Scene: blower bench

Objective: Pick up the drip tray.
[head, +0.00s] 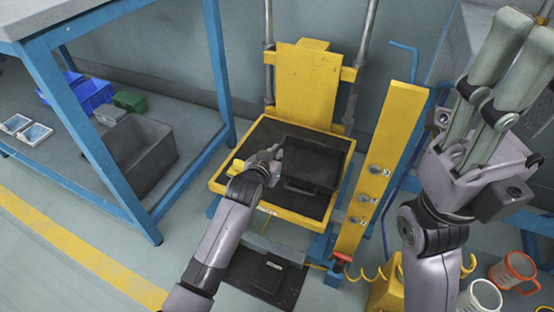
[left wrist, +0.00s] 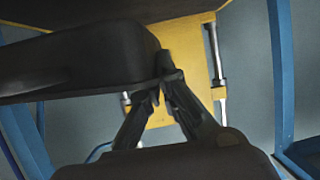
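The drip tray (head: 312,165) is a dark, shallow rectangular tray with a handle at its near side. In the head view it is over the black mat of the yellow-framed lift platform (head: 233,194). My left gripper (head: 277,152) is at the tray's left edge. In the left wrist view the drip tray (left wrist: 80,60) fills the upper left. The left fingers (left wrist: 163,82) converge on its rim and look shut on it; the exact contact is partly hidden. My right gripper (head: 525,32) is raised at the right, empty, its fingers side by side.
A blue-framed bench (head: 92,140) stands left, with a dark open box (head: 140,160) and blue bins (head: 90,92) on its lower shelf. A yellow post (head: 380,165) stands right of the platform. An orange mug (head: 513,272) and a white mug (head: 480,297) are at lower right.

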